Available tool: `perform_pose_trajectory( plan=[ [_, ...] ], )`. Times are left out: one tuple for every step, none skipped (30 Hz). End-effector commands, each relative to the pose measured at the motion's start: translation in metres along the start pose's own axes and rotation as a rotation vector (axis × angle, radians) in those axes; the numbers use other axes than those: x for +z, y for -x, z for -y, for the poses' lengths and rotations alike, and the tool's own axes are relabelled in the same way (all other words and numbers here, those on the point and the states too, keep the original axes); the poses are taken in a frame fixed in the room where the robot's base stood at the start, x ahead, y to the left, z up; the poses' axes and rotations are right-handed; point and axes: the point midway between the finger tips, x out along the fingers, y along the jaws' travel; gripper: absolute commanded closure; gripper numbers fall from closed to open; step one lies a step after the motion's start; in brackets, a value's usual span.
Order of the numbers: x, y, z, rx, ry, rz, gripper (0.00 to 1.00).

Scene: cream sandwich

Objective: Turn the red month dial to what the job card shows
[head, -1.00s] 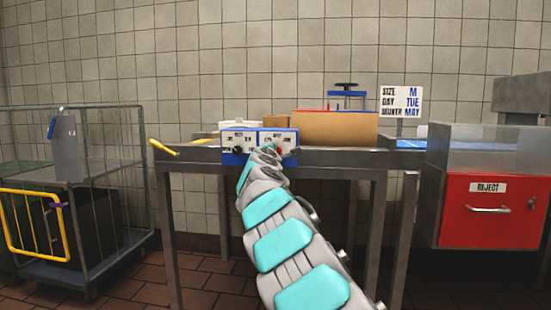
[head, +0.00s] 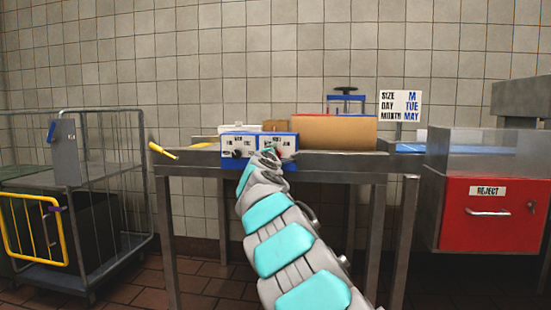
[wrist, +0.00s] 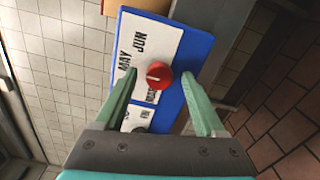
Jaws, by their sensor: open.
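The job card (head: 401,106) at the back right reads SIZE M, DAY TUE, MONTH MAY. The blue dial box (head: 229,159) with white label faces stands at the table's front edge. In the wrist view, the red month dial (wrist: 162,83) sits on its label face, with a white mark on its left part, roughly toward MAY; the exact setting is hard to tell. MAY and JUN are readable around it. My gripper (wrist: 159,74) is open, one finger on each side of the dial, with visible gaps.
A cardboard box (head: 334,133) stands behind and right of the dial box. A yellow handle (head: 162,150) sticks out at the table's left end. A red reject bin (head: 490,225) is at the right and a wire cage cart (head: 147,205) at the left.

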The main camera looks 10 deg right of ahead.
Motion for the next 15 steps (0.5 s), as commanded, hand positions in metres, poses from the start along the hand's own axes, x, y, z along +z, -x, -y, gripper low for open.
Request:
perform_pose_trajectory(
  plan=[
    [0.0,0.0,0.0,0.0,0.0,0.0,0.28],
    [0.0,0.0,0.0,0.0,0.0,0.0,0.28],
    [0.0,0.0,0.0,0.0,0.0,0.0,0.28],
    [0.0,0.0,0.0,0.0,0.0,0.0,0.28],
    [0.0,0.001,0.0,0.001,0.0,-0.001,0.28],
    [-0.001,0.002,-0.001,0.001,0.001,-0.001,0.28],
    [-0.001,0.003,-0.001,0.001,0.001,-0.001,0.28],
    [-0.001,0.004,-0.001,0.002,0.002,-0.001,0.28],
    [-0.001,0.006,-0.001,0.002,0.002,-0.002,0.28],
    [-0.001,0.009,-0.001,0.002,0.003,-0.002,0.28],
    [-0.001,0.011,-0.001,0.002,0.004,-0.001,0.28],
    [-0.001,0.014,-0.001,0.001,0.005,-0.001,0.28],
    [-0.001,0.016,0.0,0.001,0.005,-0.001,0.28],
    [-0.001,0.019,0.0,0.001,0.004,-0.001,0.28],
    [-0.001,0.023,-0.001,0.001,0.004,0.0,0.28]
  ],
)
